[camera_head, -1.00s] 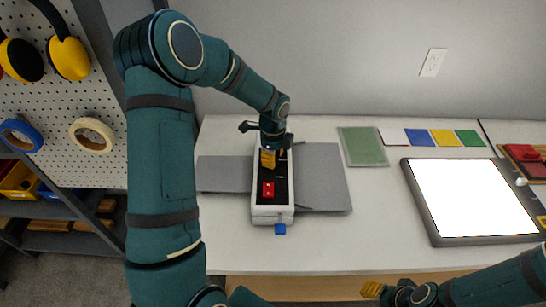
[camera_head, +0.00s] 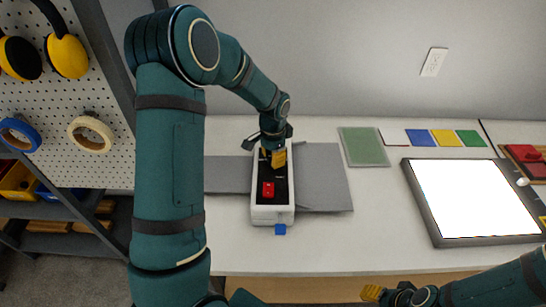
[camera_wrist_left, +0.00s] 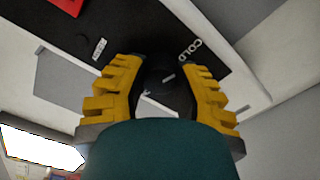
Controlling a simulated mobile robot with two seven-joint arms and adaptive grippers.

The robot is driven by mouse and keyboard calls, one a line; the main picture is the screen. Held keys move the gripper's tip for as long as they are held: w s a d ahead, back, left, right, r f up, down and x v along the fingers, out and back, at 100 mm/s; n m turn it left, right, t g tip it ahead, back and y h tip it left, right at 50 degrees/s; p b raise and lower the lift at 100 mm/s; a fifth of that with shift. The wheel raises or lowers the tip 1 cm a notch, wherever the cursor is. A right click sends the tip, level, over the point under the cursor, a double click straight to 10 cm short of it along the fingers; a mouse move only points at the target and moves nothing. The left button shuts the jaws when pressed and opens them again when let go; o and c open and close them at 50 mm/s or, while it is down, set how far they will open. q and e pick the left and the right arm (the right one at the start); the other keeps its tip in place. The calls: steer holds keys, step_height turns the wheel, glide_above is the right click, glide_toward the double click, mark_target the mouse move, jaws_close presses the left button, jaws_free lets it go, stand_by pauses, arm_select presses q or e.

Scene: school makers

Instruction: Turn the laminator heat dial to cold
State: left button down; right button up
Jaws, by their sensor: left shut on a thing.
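The laminator (camera_head: 273,214) is a white unit with a black top panel, standing on the white table with grey sheets out to both sides. A red switch (camera_head: 268,190) sits on its panel, and part of it shows in the left wrist view (camera_wrist_left: 66,4). My left gripper (camera_head: 273,160) is over the far end of the panel. In the left wrist view its yellow fingers (camera_wrist_left: 162,88) are shut on the black heat dial (camera_wrist_left: 165,72), one on each side. My right gripper (camera_head: 372,292) is low at the front, clear of the laminator.
A green mat (camera_head: 363,147) and several coloured squares (camera_head: 445,138) lie at the back right. A bright light pad (camera_head: 470,198) takes up the right. The table between laminator and light pad is clear. A pegboard (camera_head: 95,80) stands at the left.

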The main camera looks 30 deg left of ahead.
arm_select(q)
steer(key=shift+n, duration=1.4)
steer(key=c, duration=0.6)
jaws_free()
steer(key=shift+r, duration=0.1)
step_height(320, 180, up, 12)
